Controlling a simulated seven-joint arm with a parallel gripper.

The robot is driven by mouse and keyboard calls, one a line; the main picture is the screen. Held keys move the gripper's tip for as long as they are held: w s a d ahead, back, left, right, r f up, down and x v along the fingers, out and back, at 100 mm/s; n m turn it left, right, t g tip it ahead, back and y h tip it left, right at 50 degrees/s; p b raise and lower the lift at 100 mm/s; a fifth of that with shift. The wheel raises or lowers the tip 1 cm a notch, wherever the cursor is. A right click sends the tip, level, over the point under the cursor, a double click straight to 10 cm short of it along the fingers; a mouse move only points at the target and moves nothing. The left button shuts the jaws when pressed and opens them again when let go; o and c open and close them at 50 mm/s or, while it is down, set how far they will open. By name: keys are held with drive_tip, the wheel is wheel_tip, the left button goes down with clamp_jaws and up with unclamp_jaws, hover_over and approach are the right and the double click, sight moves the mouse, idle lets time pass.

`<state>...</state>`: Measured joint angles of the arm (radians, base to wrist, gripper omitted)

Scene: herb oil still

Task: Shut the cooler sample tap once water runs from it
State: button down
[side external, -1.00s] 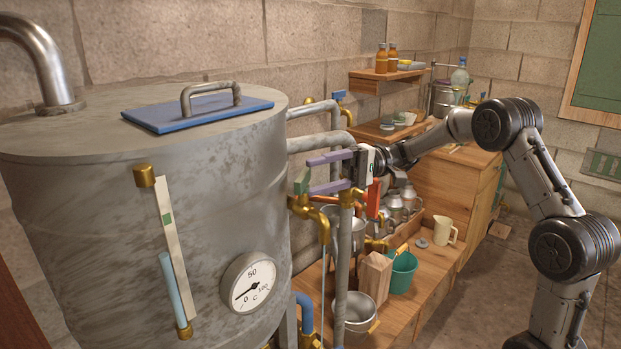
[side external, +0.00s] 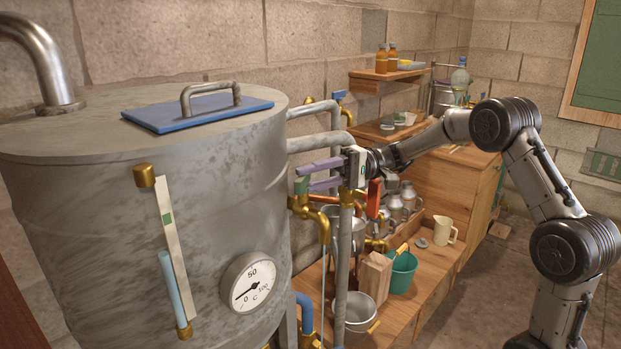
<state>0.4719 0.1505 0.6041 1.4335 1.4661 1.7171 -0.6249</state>
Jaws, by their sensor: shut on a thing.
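The sample tap has a brass body and spout (side external: 318,218) on the right side of the big metal vessel. Its green handle (side external: 301,185) stands at the ends of my gripper's purple fingers. My gripper (side external: 308,178) reaches in from the right and is shut on the green handle. The fingers partly cover the handle and its joint to the tap. A thin pale-blue stream (side external: 325,262) runs down from the spout. Its lower end is hard to make out.
A red-handled valve (side external: 374,199) is close to the right of my gripper. Grey pipes (side external: 343,275) run beside the tap.

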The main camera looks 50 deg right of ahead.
drive_tip(key=shift+m+t, duration=0.3)
drive_tip(key=shift+t, duration=0.2)
drive_tip(key=m+t+h, duration=0.2)
drive_tip(key=t, duration=0.1)
drive_tip(key=shift+s+a, duration=0.1)
drive_tip(key=shift+s, duration=0.15)
drive_tip(key=shift+s+a+m+t+h, duration=0.1)
drive_tip(key=shift+m+t+h, duration=1.2)
drive_tip(key=shift+m+t, duration=0.45)
drive_tip(key=shift+t+h, duration=0.3)
drive_tip(key=shift+t, duration=0.05)
drive_tip(key=c, duration=0.6)
unclamp_jaws()
